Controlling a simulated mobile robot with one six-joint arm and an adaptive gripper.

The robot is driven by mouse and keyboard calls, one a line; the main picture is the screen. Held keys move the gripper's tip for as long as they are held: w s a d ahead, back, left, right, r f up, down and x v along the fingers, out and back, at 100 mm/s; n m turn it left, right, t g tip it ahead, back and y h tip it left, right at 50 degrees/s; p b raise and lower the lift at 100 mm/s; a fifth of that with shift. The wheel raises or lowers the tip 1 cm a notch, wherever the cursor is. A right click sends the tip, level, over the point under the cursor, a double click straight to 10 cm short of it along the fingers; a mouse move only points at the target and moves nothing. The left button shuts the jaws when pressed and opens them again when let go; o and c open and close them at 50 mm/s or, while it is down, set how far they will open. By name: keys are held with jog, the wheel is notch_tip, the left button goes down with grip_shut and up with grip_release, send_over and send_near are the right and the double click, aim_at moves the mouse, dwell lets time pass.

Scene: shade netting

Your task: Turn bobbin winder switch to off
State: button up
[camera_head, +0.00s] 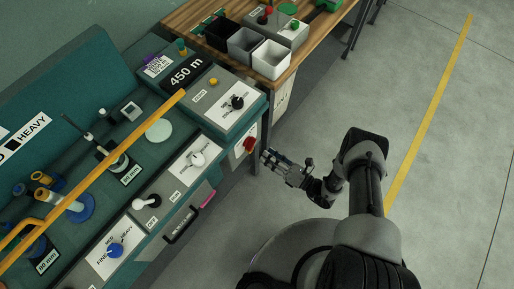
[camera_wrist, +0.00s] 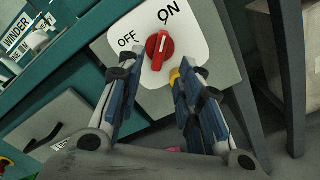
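A red rotary switch (camera_wrist: 158,49) sits on a white plate (camera_wrist: 190,50) marked OFF to its left and ON above it. Its white line points up, slightly right, toward ON. I cannot read a bobbin winder label by it. The red switch (camera_head: 249,145) also shows on the machine's right end in the head view. My gripper (camera_wrist: 158,78) is open and empty, with one finger to the lower left and one to the lower right of the switch. In the head view my gripper (camera_head: 272,160) is close to the switch's right.
The green machine top carries a black knob (camera_head: 237,102), a white knob (camera_head: 198,159), a white lever (camera_head: 142,203) and a blue knob (camera_head: 115,250). An orange rail (camera_head: 110,155) crosses it. A wooden table (camera_head: 286,80) with bins stands behind. Floor to the right is clear.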

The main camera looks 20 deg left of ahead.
aim_at(250, 144)
jog(key=x, duration=0.6)
jog(key=shift+w+a+b, duration=0.15)
jog(key=shift+a+b, duration=0.2)
jog(key=shift+c, duration=0.5)
grip_shut()
